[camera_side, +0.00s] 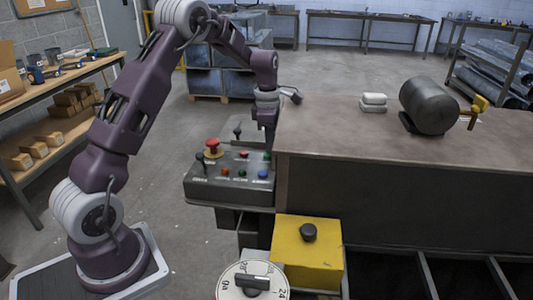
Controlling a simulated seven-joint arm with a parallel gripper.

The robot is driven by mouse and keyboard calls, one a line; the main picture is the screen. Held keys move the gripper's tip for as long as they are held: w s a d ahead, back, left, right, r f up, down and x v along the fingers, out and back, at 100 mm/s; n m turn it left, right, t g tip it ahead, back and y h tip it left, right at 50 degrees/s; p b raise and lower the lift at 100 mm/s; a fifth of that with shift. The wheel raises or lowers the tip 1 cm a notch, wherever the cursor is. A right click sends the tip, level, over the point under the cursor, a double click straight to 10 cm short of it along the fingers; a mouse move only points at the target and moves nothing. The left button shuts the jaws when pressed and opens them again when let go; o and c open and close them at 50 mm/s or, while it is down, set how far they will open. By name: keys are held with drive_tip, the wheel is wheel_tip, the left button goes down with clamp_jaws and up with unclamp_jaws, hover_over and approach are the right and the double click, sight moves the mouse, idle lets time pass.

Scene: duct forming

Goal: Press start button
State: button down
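A grey control panel (230,187) stands at the left end of the workbench. It carries a red mushroom button (212,145), black levers and several small buttons, among them green (242,173), another green (267,156), orange-red (225,172) and blue (262,174). The labels are too small to read, so I cannot tell which is the start button. My gripper (268,122) hangs down behind the panel's right rear part, close to the bench corner. Its fingers are small and dark, and I cannot tell whether they are open or touching anything.
The workbench (350,140) holds a dark cylinder (429,105) and a white stacked block (374,101). A yellow box (307,260) with a black knob and a numbered dial (252,284) stand in front of the panel. Wooden shelves (60,125) are at left.

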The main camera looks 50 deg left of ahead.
sight(265, 155)
drive_tip(key=s+f, duration=0.1)
drive_tip(key=s+f+g, duration=0.1)
drive_tip(key=f, duration=0.1)
drive_tip(key=shift+f, duration=0.2)
drive_tip(key=shift+w+r, duration=0.2)
drive_tip(key=shift+r, duration=1.6)
drive_tip(key=shift+w+r, duration=0.2)
drive_tip(key=shift+r, duration=1.55)
drive_tip(key=shift+d, duration=0.1)
drive_tip(key=shift+s+d+h, duration=0.1)
drive_tip(key=shift+d+h, duration=0.05)
drive_tip(key=shift+h, duration=0.15)
wheel_tip(265, 155, up, 7)
drive_tip(key=a+n+t+h, duration=0.1)
drive_tip(key=n+t+h, duration=0.3)
drive_tip(key=n+t, duration=0.3)
drive_tip(key=n, duration=0.4)
drive_tip(key=shift+s+f+t+h, duration=0.2)
drive_tip(key=shift+s+t+h, duration=0.1)
drive_tip(key=shift+t, duration=0.1)
